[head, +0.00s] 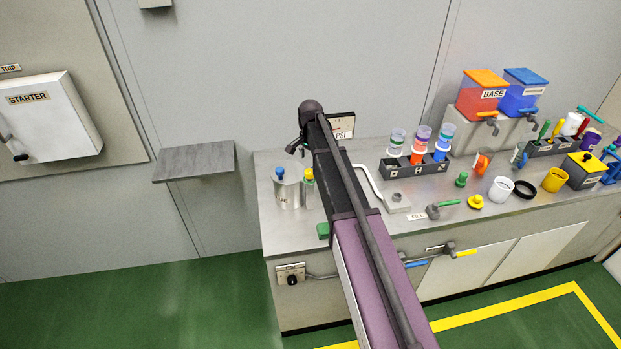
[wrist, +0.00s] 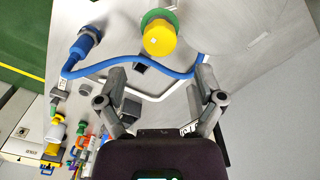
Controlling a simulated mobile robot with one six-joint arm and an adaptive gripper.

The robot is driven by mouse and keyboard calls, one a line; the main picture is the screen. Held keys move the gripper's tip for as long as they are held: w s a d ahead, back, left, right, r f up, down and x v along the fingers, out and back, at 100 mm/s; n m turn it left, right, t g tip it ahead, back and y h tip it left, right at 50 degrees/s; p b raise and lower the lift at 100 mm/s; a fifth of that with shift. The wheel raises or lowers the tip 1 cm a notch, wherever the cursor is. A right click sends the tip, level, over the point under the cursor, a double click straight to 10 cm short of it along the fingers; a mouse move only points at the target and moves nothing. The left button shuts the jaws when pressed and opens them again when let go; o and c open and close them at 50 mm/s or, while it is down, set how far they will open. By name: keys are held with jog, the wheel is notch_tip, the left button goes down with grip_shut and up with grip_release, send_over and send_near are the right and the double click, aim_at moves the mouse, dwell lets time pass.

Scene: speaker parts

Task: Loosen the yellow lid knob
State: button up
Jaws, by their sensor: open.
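In the wrist view, the yellow knob (wrist: 160,38) is a round yellow cap with a small pale mark on top, above a green collar (wrist: 146,17). It sits beyond the fingertips of my gripper (wrist: 161,78), roughly centred between them. The exact height gap cannot be told.
A gauge (head: 342,126) stands behind my arm. Rack, jars and tools crowd the counter (head: 290,232) to the right. A grey shelf (head: 194,161) juts out left.

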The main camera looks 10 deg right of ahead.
aim_at(310, 170)
jog(key=shift+f+b, duration=2.95)
jog(key=shift+f, duration=0.3)
jog(key=c, duration=1.2)
